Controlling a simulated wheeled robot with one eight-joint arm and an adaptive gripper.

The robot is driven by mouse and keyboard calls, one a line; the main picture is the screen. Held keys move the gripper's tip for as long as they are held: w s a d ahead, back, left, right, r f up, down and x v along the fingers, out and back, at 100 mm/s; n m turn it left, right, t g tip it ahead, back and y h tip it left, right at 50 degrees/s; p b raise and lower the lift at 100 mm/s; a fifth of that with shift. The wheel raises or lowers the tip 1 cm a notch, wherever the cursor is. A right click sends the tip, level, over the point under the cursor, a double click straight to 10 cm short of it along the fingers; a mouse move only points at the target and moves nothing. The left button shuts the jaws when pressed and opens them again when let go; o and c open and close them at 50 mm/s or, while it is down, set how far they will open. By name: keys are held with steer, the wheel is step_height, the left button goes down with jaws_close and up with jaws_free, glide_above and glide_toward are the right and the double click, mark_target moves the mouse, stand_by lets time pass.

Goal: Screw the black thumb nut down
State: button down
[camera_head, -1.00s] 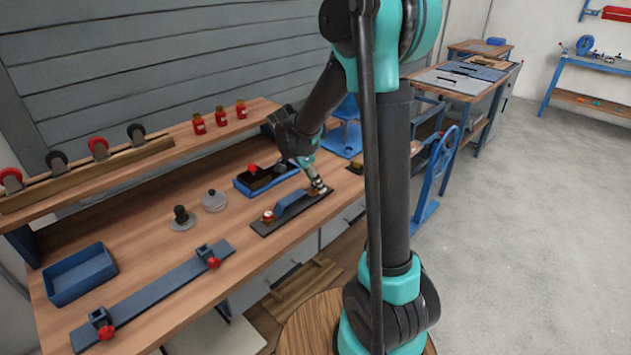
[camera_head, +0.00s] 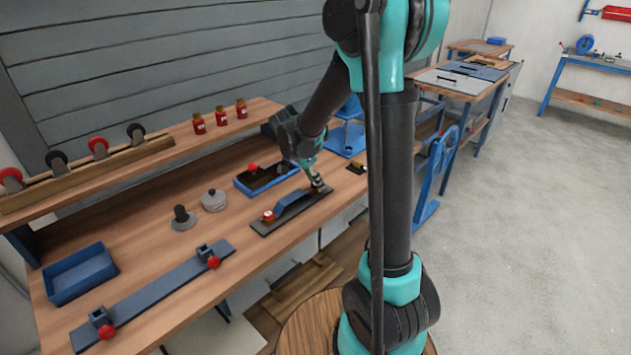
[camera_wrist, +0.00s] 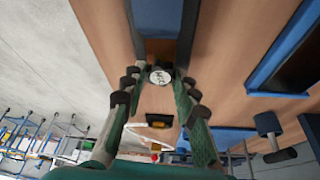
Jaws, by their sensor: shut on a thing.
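A dark base plate (camera_head: 262,230) lies near the bench's front edge with a raised blue bar (camera_head: 292,206) along it. A red-topped nut (camera_head: 268,215) sits at the bar's left end. My gripper (camera_head: 317,186) points down at the bar's right end. In the wrist view, my fingers (camera_wrist: 160,82) are closed on both sides of a small round piece with a pale, marked top (camera_wrist: 160,76), apparently the black thumb nut. Its dark sides are mostly hidden by the fingers, and its thread and height above the bar cannot be seen.
A blue tray with a red knob (camera_head: 252,168) stands just behind the plate. A black knob (camera_head: 181,216) and a grey lidded disc (camera_head: 214,200) stand to the left. A blue bin (camera_head: 78,274) and a long blue rail (camera_head: 150,292) lie further left.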

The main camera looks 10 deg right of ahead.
steer(key=m+g, duration=0.1)
steer(key=m, duration=0.3)
steer(key=shift+w+g+h, duration=0.1)
steer(key=shift+g+h, duration=0.2)
steer(key=shift+g, duration=0.1)
steer(key=m, duration=0.2)
steer(key=m+g, duration=0.1)
steer(key=m, duration=0.1)
steer(key=shift+d+m+g, duration=0.1)
steer(key=shift+m+g, duration=0.2)
steer(key=m+g+y, duration=0.1)
steer(key=m, duration=0.3)
steer(key=shift+w, duration=0.1)
steer(key=m+g+y, duration=0.1)
steer(key=m, duration=0.3)
steer(key=shift+d, duration=0.1)
steer(key=c, duration=0.7)
jaws_free()
steer(key=shift+y, duration=0.3)
steer(key=shift+r, duration=3.5)
